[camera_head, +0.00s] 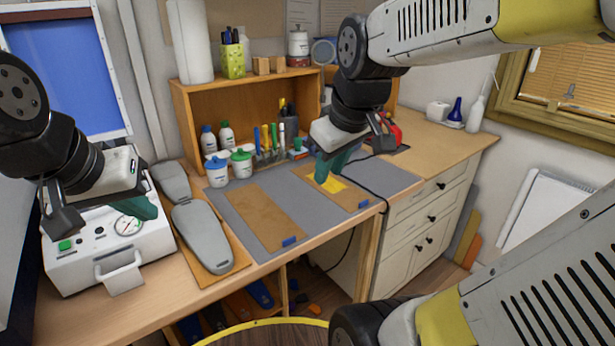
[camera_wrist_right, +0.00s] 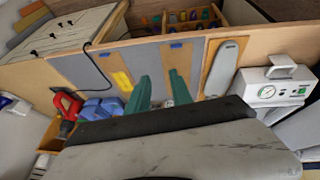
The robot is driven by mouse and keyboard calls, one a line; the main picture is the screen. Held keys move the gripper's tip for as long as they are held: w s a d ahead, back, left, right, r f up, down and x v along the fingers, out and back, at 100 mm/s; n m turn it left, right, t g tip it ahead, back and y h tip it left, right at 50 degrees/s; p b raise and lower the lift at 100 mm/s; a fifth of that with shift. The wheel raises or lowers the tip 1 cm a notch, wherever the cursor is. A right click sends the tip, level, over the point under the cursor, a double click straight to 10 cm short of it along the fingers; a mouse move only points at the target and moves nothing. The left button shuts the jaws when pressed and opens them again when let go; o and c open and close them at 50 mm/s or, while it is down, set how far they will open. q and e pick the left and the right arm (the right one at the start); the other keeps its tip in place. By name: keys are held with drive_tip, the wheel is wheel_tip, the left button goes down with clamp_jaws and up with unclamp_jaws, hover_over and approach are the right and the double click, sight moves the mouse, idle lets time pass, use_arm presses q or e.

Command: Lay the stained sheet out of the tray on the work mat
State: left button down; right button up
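A grey work mat (camera_head: 230,208) lies on the bench. Two brown sheets, a left one (camera_head: 265,217) and a right one (camera_head: 346,195), lie on it, each with a blue tab. A yellow patch (camera_head: 333,184) marks the right sheet and also shows in the right wrist view (camera_wrist_right: 122,80); I cannot tell if it is a stain or a separate piece. No tray is clearly recognisable. My right gripper (camera_head: 333,167) is over the right sheet; its green fingers (camera_wrist_right: 160,92) are apart and empty.
A white press (camera_head: 70,262) with a gauge stands at left, beside grey insole forms (camera_head: 204,237) on a board. White-and-blue (camera_head: 217,172) and green-lidded (camera_head: 242,164) jars stand behind the mat. A dark cable (camera_head: 372,190) crosses the mat's right side. A red-handled tool (camera_wrist_right: 68,112) is nearby.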

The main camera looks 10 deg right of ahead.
drive_tip(key=s+a+m+t+y, duration=0.1)
drive_tip(key=s+a+m, duration=0.2)
drive_tip(key=s+m, duration=0.1)
drive_tip(key=shift+s+m+y, duration=0.3)
drive_tip(key=shift+s+m, duration=0.1)
drive_tip(key=shift+s, duration=0.2)
